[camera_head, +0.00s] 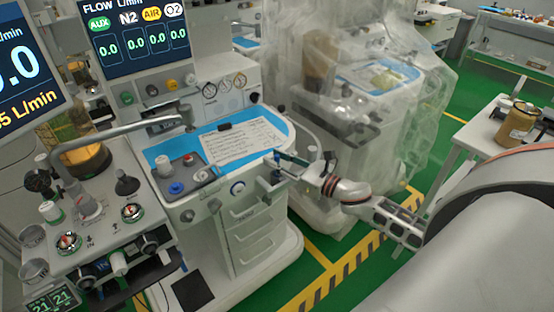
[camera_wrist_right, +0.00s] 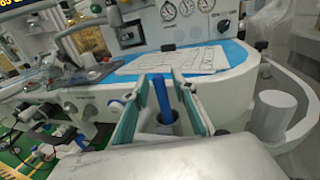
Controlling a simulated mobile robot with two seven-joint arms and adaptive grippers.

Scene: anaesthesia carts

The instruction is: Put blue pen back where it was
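The blue pen (camera_wrist_right: 162,98) stands nearly upright in the right wrist view, its lower end in a small grey holder (camera_wrist_right: 168,127) on the front edge of the anaesthesia cart. My right gripper (camera_wrist_right: 160,76) has its two teal fingers on either side of the pen, with narrow gaps showing, so it looks open around it. Contact at the fingertips is hard to judge. In the head view the right gripper (camera_head: 280,158) is at the cart's right front corner, by the holder (camera_head: 268,174); the pen is hard to make out there. My left gripper is not in view.
The cart's blue worktop (camera_head: 275,118) carries a printed sheet (camera_head: 240,140) and a small black object (camera_head: 224,126). A plastic-covered cart (camera_head: 370,100) stands close on the right. A white table (camera_head: 480,130) with a jar (camera_head: 516,124) is further right.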

